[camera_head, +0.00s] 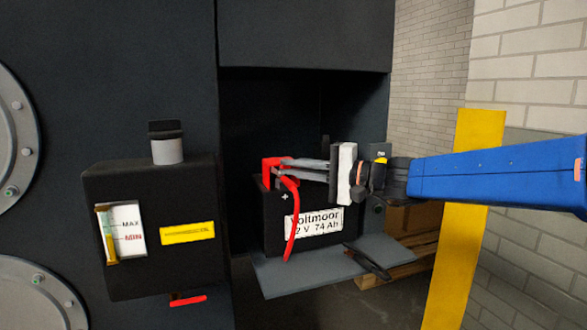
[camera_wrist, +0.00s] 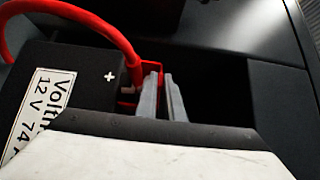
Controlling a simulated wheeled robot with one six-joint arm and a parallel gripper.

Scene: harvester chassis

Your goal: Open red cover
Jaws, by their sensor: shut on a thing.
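The red cover (camera_head: 270,168) sits at the plus terminal on top of the black battery (camera_head: 270,215), at its left end in the head view. It looks raised on edge, standing beside the terminal. My gripper (camera_head: 284,164) reaches in from the right with its fingertips at the cover. In the wrist view the cover (camera_wrist: 153,72) stands behind and between the grey fingers of my gripper (camera_wrist: 160,80), which are close together on its edge. A red cable (camera_head: 293,215) runs from the terminal down the battery's front. My fingers hide part of the cover.
The battery stands on a grey tray (camera_head: 290,278) in a dark recess. A black tank (camera_head: 150,265) with a capped neck is to its left. A yellow post (camera_head: 465,220) stands at right, near my arm. A black strap end (camera_head: 368,263) lies on the tray.

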